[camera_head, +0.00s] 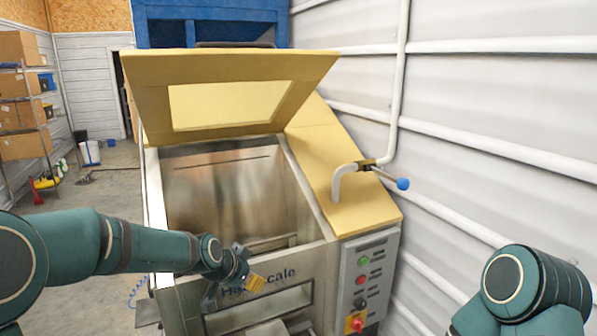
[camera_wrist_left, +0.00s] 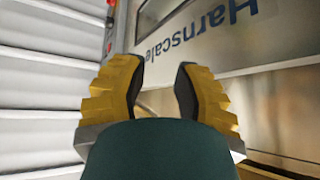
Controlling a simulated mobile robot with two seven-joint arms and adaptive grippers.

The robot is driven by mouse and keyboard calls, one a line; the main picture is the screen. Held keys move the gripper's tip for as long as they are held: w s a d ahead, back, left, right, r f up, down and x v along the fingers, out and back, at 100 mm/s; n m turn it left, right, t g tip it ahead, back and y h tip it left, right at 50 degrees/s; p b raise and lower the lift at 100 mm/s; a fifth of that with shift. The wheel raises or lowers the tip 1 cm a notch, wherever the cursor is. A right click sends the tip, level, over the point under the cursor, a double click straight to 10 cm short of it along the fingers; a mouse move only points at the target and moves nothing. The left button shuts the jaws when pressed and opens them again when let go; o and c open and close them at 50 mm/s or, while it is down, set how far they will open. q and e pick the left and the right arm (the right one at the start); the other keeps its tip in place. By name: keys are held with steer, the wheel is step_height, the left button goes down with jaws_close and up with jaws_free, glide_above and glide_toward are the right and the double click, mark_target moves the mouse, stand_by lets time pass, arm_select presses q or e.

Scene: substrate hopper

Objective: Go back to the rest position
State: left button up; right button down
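My left arm reaches in from the left in the head view. My left gripper (camera_head: 256,283) is in front of the hopper's lower front, near the printed lettering. In the left wrist view its two yellow ridged fingers (camera_wrist_left: 157,82) are apart, with nothing between them. The substrate hopper (camera_head: 160,196) stands ahead, with its yellow lid (camera_head: 150,92) raised and its metal inside showing. The hopper's front with blue "Harnscale" lettering also shows in the left wrist view (camera_wrist_left: 262,48). My right arm shows at the lower right; its gripper is outside the view.
A control panel (camera_head: 350,284) with buttons and a red-yellow switch is on the hopper's front right. A pipe valve with a blue-tipped handle (camera_head: 402,184) juts out above it. A white ribbed wall (camera_head: 500,85) runs along the right. Shelves with boxes (camera_head: 22,100) stand far left.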

arm_select(q)
steer(key=s+f+n+g+b, duration=0.1)
steer(key=s+f+n, duration=0.1)
steer(key=s+f, duration=0.35)
steer(key=s+d+f+n+g+b, duration=0.1)
steer(key=s+f, duration=0.2)
steer(key=f, duration=0.6)
steer(key=s+f+n+g+b, duration=0.1)
steer(key=s+f+n, duration=0.1)
steer(key=s+f, duration=0.35)
steer(key=s+f+n+g+b, duration=0.1)
steer(key=s+f+n, duration=0.3)
steer(key=s+f, duration=0.8)
steer(key=shift+s+d+f+n+g+b, duration=0.35)
steer(key=shift+s+g+b, duration=0.1)
steer(key=shift+s, duration=0.6)
steer(key=shift+a, duration=0.1)
